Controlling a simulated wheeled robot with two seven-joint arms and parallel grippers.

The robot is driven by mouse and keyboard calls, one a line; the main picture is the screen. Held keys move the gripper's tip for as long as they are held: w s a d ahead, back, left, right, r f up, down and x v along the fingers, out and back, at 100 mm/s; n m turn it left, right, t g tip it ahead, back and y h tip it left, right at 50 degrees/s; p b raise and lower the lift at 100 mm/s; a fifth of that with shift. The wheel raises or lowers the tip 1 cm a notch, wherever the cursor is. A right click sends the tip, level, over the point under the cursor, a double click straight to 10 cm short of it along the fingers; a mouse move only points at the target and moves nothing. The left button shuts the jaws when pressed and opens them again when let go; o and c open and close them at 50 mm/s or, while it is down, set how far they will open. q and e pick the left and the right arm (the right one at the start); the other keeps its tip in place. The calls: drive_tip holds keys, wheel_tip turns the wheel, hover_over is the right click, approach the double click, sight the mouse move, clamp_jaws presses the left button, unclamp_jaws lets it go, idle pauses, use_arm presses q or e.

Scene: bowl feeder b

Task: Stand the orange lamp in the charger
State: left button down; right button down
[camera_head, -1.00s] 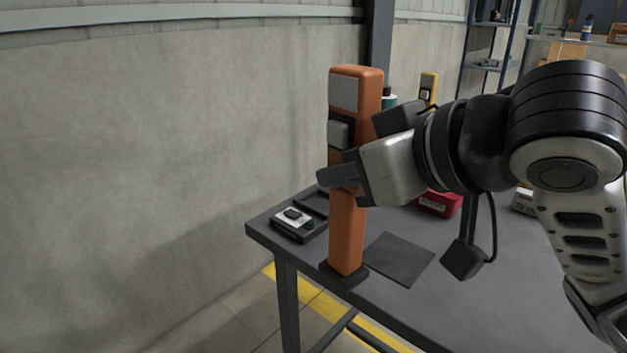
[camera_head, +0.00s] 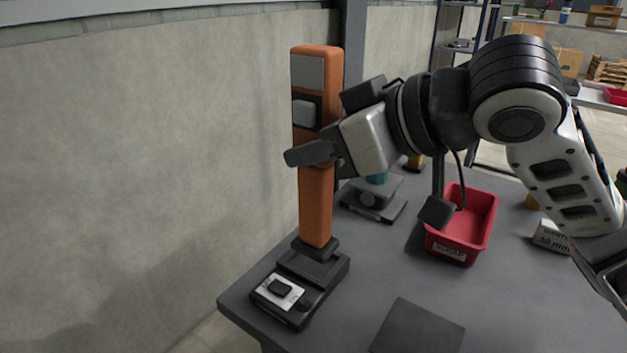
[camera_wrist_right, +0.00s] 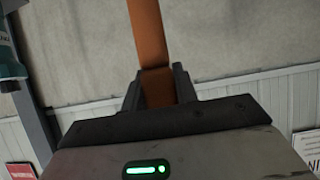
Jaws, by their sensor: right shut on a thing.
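The orange lamp (camera_head: 316,205) stands upright in my right gripper (camera_head: 312,155), with a grey panel near its top and a dark foot below. My right gripper is shut around its middle. The lamp also shows between the fingers (camera_wrist_right: 158,85) in the right wrist view. The charger (camera_head: 318,270) lies at the table's left edge, a dark block with a raised rear part and a white front panel. The lamp's foot is over the charger's rear part; I cannot tell whether it touches or is seated. My left gripper is not in view.
A dark square mat (camera_head: 420,328) lies right of the charger. Behind are a dark device (camera_head: 370,203) and a red bin (camera_head: 465,225). A labelled white box (camera_head: 552,237) stands at right. A wall runs along the left. The table between mat and bin is clear.

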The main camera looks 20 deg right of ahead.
drive_tip(key=w+d+f+b, duration=0.1)
drive_tip(key=w+f+b, duration=0.1)
drive_tip(key=w+f, duration=0.4)
drive_tip(key=shift+w+d+f+b, duration=0.3)
drive_tip(key=shift+w+f, duration=0.05)
drive_tip(key=shift+f, duration=1.8)
drive_tip(key=c, duration=1.1)
unclamp_jaws()
drive_tip(key=v, duration=1.2)
drive_tip(key=shift+r, duration=0.1)
drive_tip(key=shift+s, duration=0.1)
